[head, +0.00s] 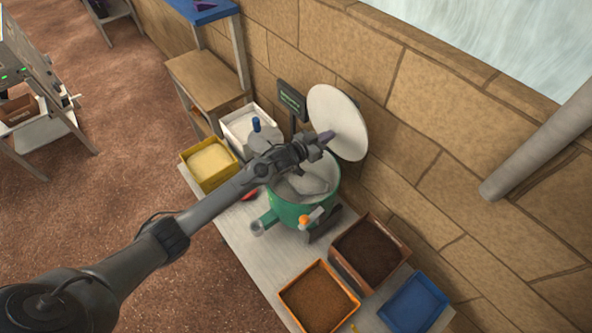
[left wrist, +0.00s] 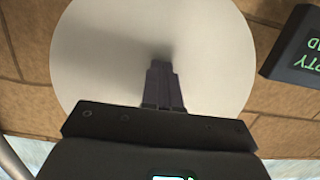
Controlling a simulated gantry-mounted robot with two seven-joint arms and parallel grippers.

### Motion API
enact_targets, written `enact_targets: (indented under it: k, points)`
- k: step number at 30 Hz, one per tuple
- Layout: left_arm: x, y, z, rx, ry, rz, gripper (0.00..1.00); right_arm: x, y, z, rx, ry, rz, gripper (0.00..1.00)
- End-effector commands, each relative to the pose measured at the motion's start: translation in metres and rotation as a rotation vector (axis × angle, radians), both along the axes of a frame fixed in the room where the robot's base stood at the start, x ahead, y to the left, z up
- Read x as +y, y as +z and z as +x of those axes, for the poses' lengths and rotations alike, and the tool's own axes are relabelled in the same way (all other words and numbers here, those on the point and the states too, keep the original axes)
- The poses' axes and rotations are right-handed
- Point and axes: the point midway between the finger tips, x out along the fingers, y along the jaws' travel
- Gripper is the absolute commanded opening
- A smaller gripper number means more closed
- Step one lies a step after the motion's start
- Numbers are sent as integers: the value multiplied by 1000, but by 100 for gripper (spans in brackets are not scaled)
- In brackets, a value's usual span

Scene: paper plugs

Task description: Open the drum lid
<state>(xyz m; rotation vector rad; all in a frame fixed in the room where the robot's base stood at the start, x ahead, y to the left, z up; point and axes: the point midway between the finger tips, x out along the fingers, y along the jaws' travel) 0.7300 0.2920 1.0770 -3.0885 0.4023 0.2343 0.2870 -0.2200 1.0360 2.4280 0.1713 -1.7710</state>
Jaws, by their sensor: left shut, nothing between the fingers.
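The green drum (head: 290,212) stands on the grey table in the head view, with an orange-tipped part on its near side. Its round pale lid (head: 337,121) is raised and stands tilted up at the wall side, so the drum's mouth is partly exposed. My left arm reaches across the drum and hides part of its rim. My left gripper (head: 326,137) is shut and empty, with its tips in front of the lid's face. In the left wrist view the lid (left wrist: 215,60) fills the middle behind the shut fingers (left wrist: 161,68). I cannot tell whether they touch it. My right gripper is not in view.
A small dark display (head: 292,100) stands left of the lid. A yellow bin (head: 210,163) and a white bin (head: 240,125) are left of the drum. A brown bin (head: 370,252), an orange tray (head: 319,297) and a blue tray (head: 414,302) are right. The stone wall is close behind.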

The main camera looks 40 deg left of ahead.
Motion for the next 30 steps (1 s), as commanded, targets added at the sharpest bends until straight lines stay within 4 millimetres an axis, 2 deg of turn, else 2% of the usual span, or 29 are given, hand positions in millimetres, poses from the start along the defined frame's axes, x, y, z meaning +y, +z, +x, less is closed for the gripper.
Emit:
enact_targets:
  k: [5,18,30]
  points:
    - [3,4,-9,2,0,1,0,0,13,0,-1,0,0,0]
    - [13,4,-50,0,0,1,0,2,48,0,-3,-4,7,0]
    - [16,2,-58,-2,1,1,0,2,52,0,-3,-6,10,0]
